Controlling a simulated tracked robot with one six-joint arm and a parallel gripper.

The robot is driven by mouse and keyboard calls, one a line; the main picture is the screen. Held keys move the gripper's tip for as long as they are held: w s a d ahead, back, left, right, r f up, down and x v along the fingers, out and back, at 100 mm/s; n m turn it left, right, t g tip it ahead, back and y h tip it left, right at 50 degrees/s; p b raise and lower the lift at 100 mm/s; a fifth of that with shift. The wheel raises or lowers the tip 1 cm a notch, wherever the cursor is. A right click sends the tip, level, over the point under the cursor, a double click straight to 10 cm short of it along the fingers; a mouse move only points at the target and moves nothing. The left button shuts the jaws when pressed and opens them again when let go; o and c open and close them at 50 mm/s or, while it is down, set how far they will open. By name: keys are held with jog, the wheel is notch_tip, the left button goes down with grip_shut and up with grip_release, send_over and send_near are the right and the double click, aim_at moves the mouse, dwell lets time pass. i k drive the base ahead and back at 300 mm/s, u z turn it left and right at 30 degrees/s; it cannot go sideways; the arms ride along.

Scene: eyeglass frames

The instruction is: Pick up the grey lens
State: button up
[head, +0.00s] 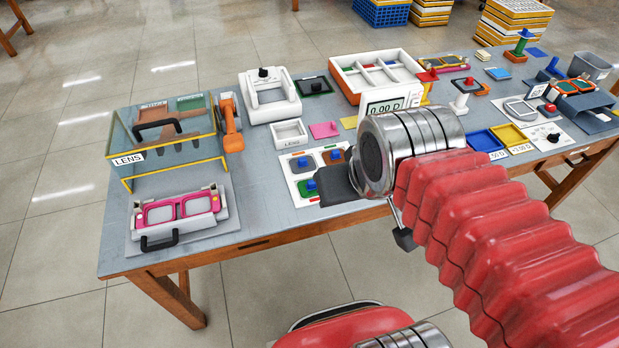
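A white tray (289,159) near the front edge of the table has coloured sections with blue knobs. What looks like the grey lens (295,168) is the grey rounded piece in its back left section, with a blue knob on it. An orange piece (325,158) lies to its right and a green piece (300,197) in front of it. My gripper (338,187) is over the right side of the tray, to the right of the grey lens. Its dark finger hides the tray's front right section. I cannot tell whether it is open, and no held object shows.
A clear case marked LENS (128,158) and a pink eyeglass frame in a fixture (178,208) stand to the left. A small white LENS box (288,134) and a display reading 0.00 D (387,104) are behind the tray. Bare table lies between fixture and tray.

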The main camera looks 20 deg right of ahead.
aim_at(300, 165)
jog(key=k, duration=0.7)
jog(key=u, duration=0.55)
jog(key=i, duration=1.4)
jog(key=u, duration=0.05)
